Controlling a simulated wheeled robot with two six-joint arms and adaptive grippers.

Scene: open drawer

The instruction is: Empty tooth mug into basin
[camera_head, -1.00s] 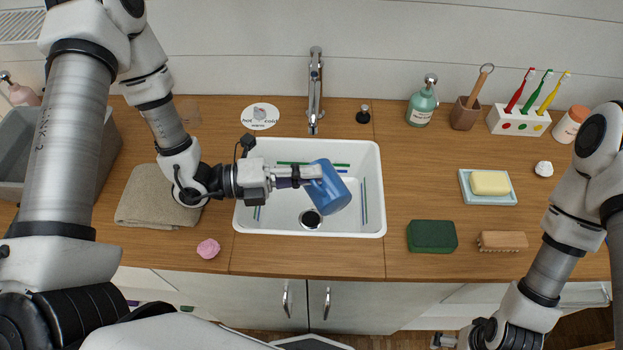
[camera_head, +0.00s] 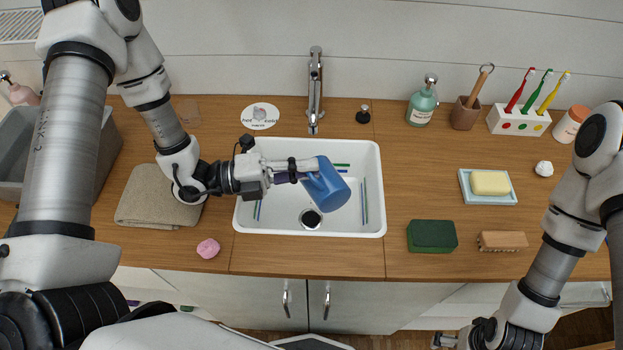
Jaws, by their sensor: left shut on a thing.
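The blue tooth mug (camera_head: 328,186) is held over the white basin (camera_head: 369,222), tilted with its upper end leaning left. My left gripper (camera_head: 308,169) comes in from the left and is shut on the mug's left side. The mug's inside is hidden from view. Several thin blue and green strips (camera_head: 364,200) show along the basin's floor near its walls. The round dark drain (camera_head: 311,219) lies below and left of the mug. My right gripper (camera_head: 447,341) shows only partly at the bottom edge, so its jaws cannot be made out.
The tap (camera_head: 315,90) stands behind the basin. A green sponge (camera_head: 432,236), a brush (camera_head: 502,241) and a soap dish (camera_head: 512,200) lie to the right. A folded towel (camera_head: 150,205) and a pink lump (camera_head: 208,248) lie to the left.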

